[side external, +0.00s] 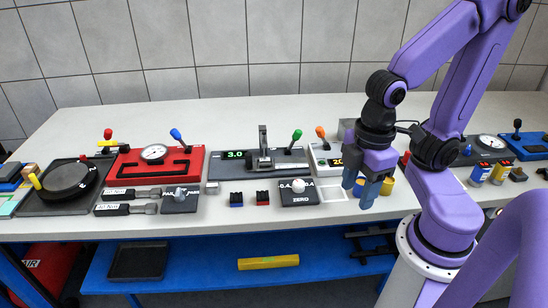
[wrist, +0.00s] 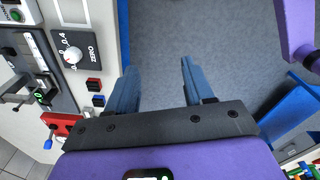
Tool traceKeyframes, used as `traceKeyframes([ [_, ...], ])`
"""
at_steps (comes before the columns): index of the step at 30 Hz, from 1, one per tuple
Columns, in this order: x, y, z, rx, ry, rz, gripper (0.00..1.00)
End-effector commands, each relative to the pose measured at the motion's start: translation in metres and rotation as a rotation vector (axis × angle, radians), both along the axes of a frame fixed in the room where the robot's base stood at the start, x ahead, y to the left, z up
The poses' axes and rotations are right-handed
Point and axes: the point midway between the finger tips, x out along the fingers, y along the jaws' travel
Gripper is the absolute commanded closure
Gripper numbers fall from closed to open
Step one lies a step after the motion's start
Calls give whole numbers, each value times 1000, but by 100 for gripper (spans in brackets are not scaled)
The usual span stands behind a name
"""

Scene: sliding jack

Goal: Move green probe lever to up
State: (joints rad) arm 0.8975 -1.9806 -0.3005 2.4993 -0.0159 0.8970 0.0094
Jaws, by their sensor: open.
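The green probe lever (side external: 297,135) has a green knob on a short dark stem, leaning a little right, at the right end of a dark grey panel (side external: 232,171) in the side external view. The panel carries a green 3.0 readout (side external: 236,155) and an upright metal jack (side external: 263,147). My gripper (side external: 368,188) is open and empty, fingers pointing down, to the right of the lever and nearer the bench's front edge. The wrist view shows both blue fingers (wrist: 158,88) apart over the floor. I cannot tell which part there is the green lever.
A white box with an orange lever (side external: 320,132) stands between the panel and my gripper. The ZERO dial (side external: 300,191) and small red and blue-black blocks (side external: 262,198) lie in front. A red panel with a blue lever (side external: 176,135) stands left. Space above the panel is free.

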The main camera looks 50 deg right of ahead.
Motion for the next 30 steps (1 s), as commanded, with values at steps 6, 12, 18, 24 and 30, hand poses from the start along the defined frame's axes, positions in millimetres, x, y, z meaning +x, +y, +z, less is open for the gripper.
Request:
traceKeyframes([
  [6, 83, -1, 7, 73, -224, -161, 48],
  [12, 183, -25, 29, 166, -502, -300, 48],
  [18, 257, -68, 53, 246, -709, -362, 48],
  [24, 300, -121, 68, 316, -822, -369, 48],
  [30, 312, -178, 68, 385, -833, -351, 48],
])
